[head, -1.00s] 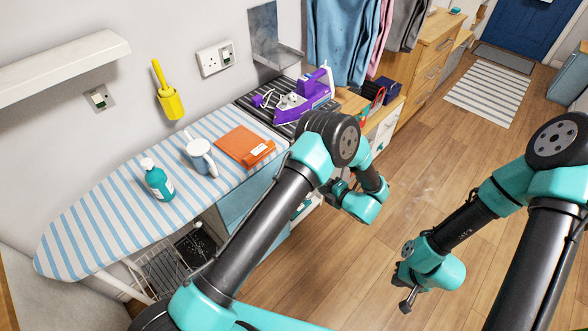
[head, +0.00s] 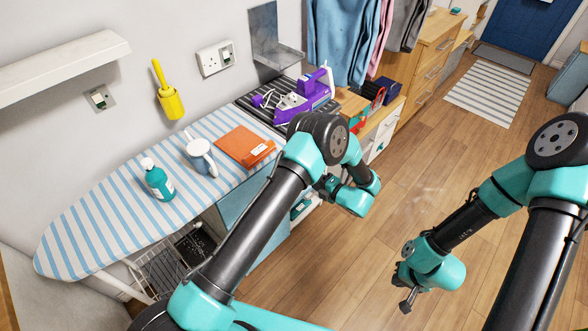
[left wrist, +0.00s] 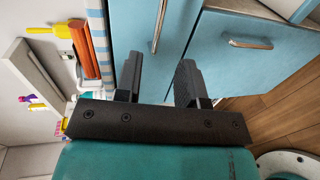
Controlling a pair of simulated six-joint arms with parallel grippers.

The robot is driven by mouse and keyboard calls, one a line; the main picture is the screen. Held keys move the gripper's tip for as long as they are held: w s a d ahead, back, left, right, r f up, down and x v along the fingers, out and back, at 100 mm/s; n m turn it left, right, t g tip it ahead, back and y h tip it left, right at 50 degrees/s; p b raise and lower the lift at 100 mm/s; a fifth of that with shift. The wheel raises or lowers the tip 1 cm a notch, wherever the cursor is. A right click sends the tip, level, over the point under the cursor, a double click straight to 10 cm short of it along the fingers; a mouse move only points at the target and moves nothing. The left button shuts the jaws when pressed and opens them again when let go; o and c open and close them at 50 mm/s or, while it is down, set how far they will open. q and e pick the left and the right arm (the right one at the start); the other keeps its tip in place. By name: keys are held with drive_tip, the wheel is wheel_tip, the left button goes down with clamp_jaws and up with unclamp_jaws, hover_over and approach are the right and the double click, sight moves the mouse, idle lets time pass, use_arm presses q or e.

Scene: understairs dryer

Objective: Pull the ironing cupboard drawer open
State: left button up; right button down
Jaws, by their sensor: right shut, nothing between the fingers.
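The light blue ironing cupboard (head: 236,204) stands under the ironing board, partly hidden by my left arm in the head view. In the tilted left wrist view, the drawer front (left wrist: 132,22) is the blue panel beside the striped board edge, with a metal bar handle (left wrist: 159,22). My left gripper (left wrist: 160,60) is open and faces this front, the handle lying beyond and between its fingertips, apart from them. In the head view my left gripper is mostly hidden by its arm. My right gripper (head: 408,302) is shut and empty, above the floor at the right.
A second blue panel with its own handle (left wrist: 250,44) adjoins the drawer front. The wooden floor (head: 415,175) is clear.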

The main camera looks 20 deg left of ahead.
use_arm(q)
drive_tip(key=x, duration=1.2)
clamp_jaws()
